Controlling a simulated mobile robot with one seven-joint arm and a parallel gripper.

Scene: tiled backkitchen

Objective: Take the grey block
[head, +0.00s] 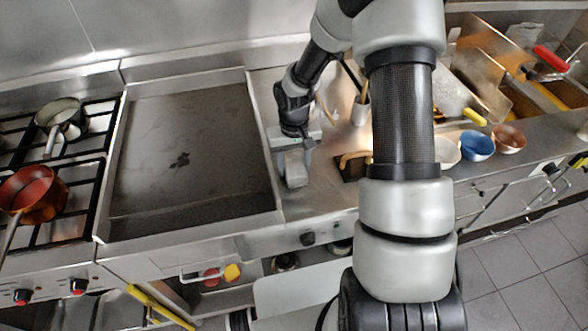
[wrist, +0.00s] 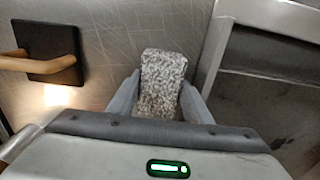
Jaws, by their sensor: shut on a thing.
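The grey block (wrist: 163,75) is a speckled oblong block, seen between the two fingers of my gripper (wrist: 161,98) in the wrist view. My gripper is shut on it, with one finger along each side. In the head view the block (head: 296,169) shows below my gripper (head: 292,150), over the steel counter just right of the griddle. The upper part of the block is hidden by the gripper. I cannot tell whether the block touches the counter.
The griddle (head: 190,150) with its raised rim lies to the left. Pans, a red one (head: 33,193) among them, stand on the hob further left. A dark square board with a wooden handle (wrist: 45,62) is close by. Bowls, a blue one (head: 477,145) among them, stand to the right.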

